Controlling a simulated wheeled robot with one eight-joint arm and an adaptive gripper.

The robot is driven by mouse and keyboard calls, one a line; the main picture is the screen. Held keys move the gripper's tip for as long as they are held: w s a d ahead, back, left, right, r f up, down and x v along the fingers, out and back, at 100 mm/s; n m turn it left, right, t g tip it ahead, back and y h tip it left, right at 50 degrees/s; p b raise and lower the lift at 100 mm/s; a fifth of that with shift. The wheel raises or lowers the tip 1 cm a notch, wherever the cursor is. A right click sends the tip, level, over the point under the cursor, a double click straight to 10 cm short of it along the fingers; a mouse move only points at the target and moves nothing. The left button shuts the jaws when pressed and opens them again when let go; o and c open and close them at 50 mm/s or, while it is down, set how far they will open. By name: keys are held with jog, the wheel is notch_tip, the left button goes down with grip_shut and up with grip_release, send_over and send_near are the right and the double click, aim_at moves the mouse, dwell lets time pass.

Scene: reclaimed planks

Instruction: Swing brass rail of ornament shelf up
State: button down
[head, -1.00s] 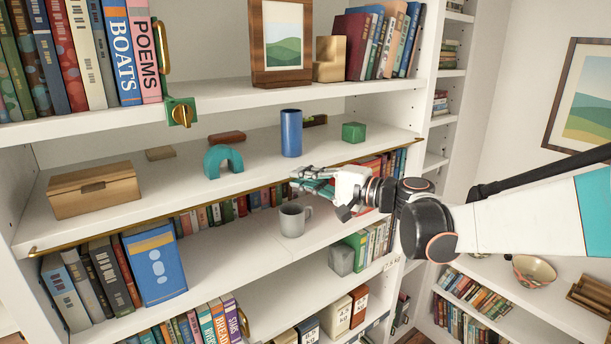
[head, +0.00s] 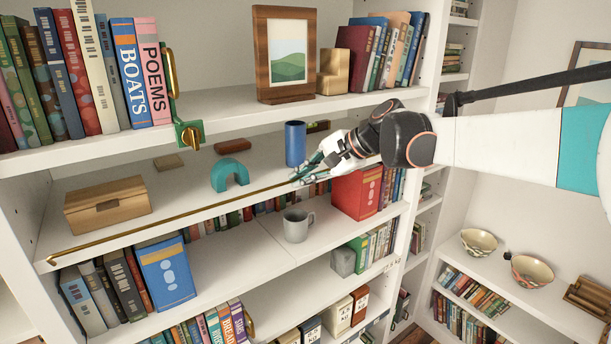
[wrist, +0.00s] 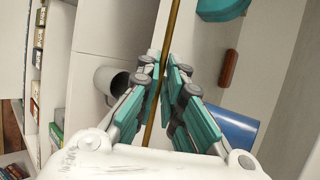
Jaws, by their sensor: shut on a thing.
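The thin brass rail (head: 180,220) runs along the front edge of the ornament shelf (head: 120,228), from a bracket at the left end to my gripper. My gripper (head: 303,178) is shut on the rail near the shelf's right part. In the wrist view the rail (wrist: 172,30) passes between the teal fingers (wrist: 160,78). Behind it on the shelf stand a wooden box (head: 107,205), a teal arch (head: 229,175) and a blue cylinder (head: 295,144). My arm hides the rail's right end. I cannot tell how far the rail is raised from the edge.
A grey mug (head: 297,226) and a red box (head: 357,192) stand on the shelf below. Bowls (head: 532,270) sit on the right.

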dwell(0.5)
jog(key=c, duration=1.7)
grip_release()
jog(key=shift+w+a, duration=0.1)
jog(key=shift+r, duration=0.1)
jog(key=v, duration=1.2)
